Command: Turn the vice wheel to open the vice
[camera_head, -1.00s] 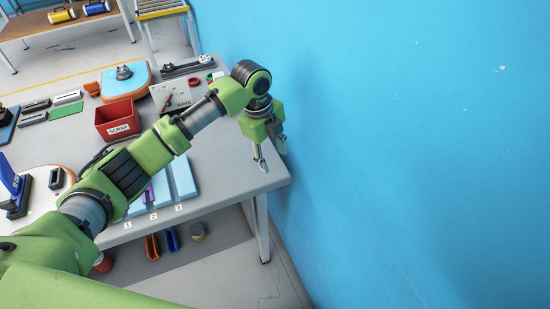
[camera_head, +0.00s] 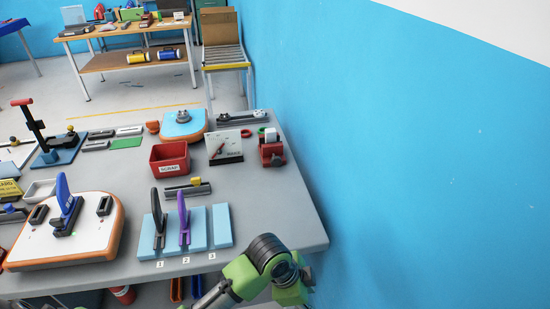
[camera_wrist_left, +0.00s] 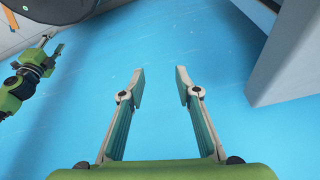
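The vice is probably the small red block with grey parts (camera_head: 271,150) at the back right of the grey workbench, near the blue wall. Its wheel and jaw gap are too small to make out. My left gripper (camera_wrist_left: 160,82) is open and empty in the left wrist view, with plain blue surface behind its fingers. My other green gripper (camera_wrist_left: 57,50) shows small at the left edge of that view; its finger gap is unclear. In the head view a green arm end (camera_head: 268,275) is at the bench's front right corner, well short of the red block; its fingers are hidden.
On the grey workbench (camera_head: 275,215) stand a red scrap bin (camera_head: 169,157), a gauge panel (camera_head: 224,147), numbered light-blue pads (camera_head: 221,225) with upright handles, and a white-orange board (camera_head: 85,240). The blue wall (camera_head: 400,150) closes off the right side. Bare bench top lies before the red block.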

